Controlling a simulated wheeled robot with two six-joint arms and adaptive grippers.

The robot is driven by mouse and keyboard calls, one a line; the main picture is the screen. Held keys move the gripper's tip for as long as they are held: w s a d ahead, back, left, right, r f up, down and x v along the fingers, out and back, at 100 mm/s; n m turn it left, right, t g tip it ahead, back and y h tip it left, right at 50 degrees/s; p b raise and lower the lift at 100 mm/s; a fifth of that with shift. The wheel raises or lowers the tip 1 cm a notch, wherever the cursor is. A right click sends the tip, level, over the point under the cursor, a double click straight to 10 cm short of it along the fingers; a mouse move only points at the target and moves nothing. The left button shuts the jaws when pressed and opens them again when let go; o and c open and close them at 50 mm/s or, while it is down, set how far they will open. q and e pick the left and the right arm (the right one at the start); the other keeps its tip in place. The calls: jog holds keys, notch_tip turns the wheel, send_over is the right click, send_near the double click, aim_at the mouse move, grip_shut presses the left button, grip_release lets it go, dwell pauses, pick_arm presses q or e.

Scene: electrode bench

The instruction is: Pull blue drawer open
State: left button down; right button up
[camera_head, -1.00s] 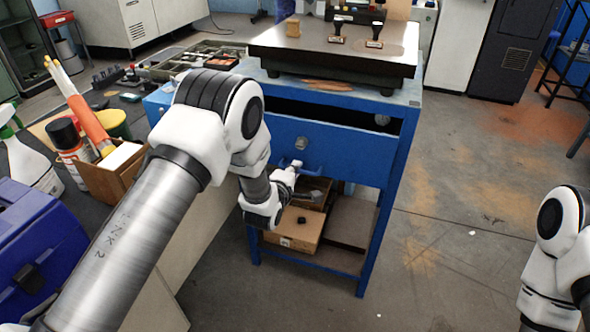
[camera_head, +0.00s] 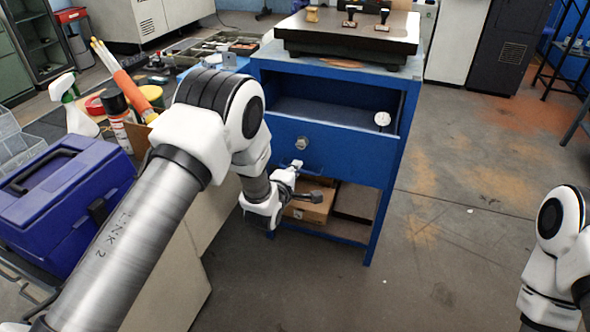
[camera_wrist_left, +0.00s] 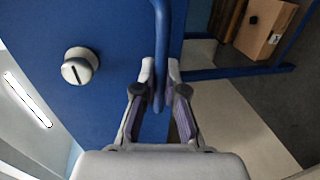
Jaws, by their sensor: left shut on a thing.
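The blue drawer (camera_head: 345,157) sits under the top of a blue bench frame and is pulled partway out, with its inside showing. Its blue bar handle (camera_head: 313,171) is on the front face, and it also shows in the left wrist view (camera_wrist_left: 161,30). My left gripper (camera_head: 295,168) is at the handle. In the left wrist view its two fingers (camera_wrist_left: 160,72) are shut on the handle bar, one on each side. A round lock knob (camera_wrist_left: 80,66) is beside the handle. My right gripper is out of view; only part of the right arm shows.
A small white round thing (camera_head: 382,119) lies in the drawer. A dark plate (camera_head: 347,40) with stamps stands on the bench. A cardboard box (camera_head: 312,204) is on the lower shelf. A blue toolbox (camera_head: 65,200) and bottles are at left. The floor at right is clear.

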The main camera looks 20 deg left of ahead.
pick_arm(q)
jog(key=shift+s, duration=0.4)
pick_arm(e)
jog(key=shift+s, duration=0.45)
pick_arm(q)
jog(key=c, duration=1.2)
grip_release()
jog(key=v, duration=1.2)
